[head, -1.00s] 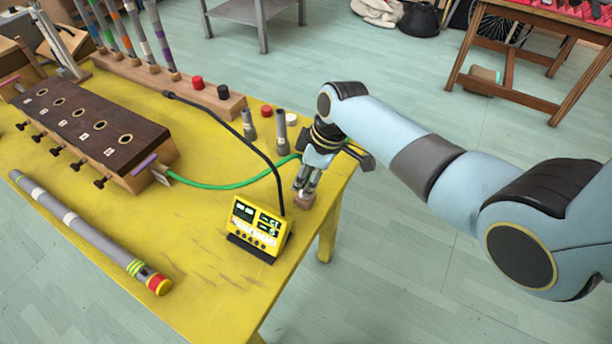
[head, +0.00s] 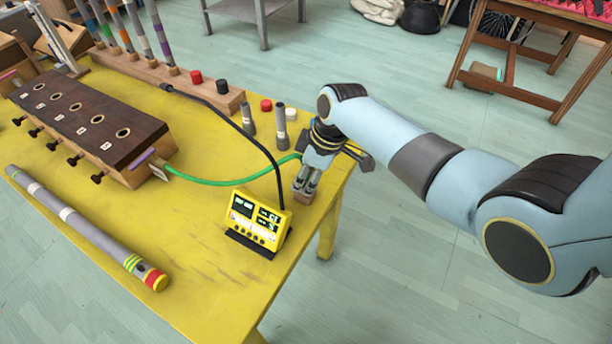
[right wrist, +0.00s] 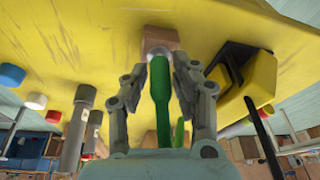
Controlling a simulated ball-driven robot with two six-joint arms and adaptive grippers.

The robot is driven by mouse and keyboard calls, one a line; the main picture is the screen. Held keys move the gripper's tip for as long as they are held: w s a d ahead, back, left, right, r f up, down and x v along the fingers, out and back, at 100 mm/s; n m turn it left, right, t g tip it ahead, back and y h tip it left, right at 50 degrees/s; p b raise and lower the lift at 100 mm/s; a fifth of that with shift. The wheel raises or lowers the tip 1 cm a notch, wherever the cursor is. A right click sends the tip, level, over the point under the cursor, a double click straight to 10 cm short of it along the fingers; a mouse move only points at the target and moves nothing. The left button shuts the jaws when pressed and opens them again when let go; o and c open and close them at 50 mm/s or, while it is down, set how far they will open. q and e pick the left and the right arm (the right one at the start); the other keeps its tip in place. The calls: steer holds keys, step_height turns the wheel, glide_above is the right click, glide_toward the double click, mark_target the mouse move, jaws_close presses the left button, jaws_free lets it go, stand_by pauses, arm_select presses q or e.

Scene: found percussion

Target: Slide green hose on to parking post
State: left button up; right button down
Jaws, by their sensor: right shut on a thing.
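The green hose (head: 225,182) runs from the dark-topped wooden box (head: 95,118) across the yellow table to my right gripper (head: 305,188). In the right wrist view, my right gripper (right wrist: 159,75) is shut on the green hose (right wrist: 162,95), with a finger on each side. The hose end points at a small wooden block (right wrist: 160,40), which also shows under the fingertips in the head view (head: 301,199). A pale tip shows at the hose end against the block. The parking post itself is mostly hidden, and I cannot tell how far the hose is over it. My left gripper is not in view.
A yellow meter (head: 258,220) with a black cable stands close by the gripper. Two grey tubes (head: 280,121) stand behind it, with red and white caps near them. A striped grey tube (head: 85,228) lies at the front left. The table's right edge is near.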

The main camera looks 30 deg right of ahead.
steer(key=shift+f, duration=0.4)
steer(key=c, duration=1)
jaws_free()
steer(key=shift+o, duration=0.2)
steer(key=v, duration=1.2)
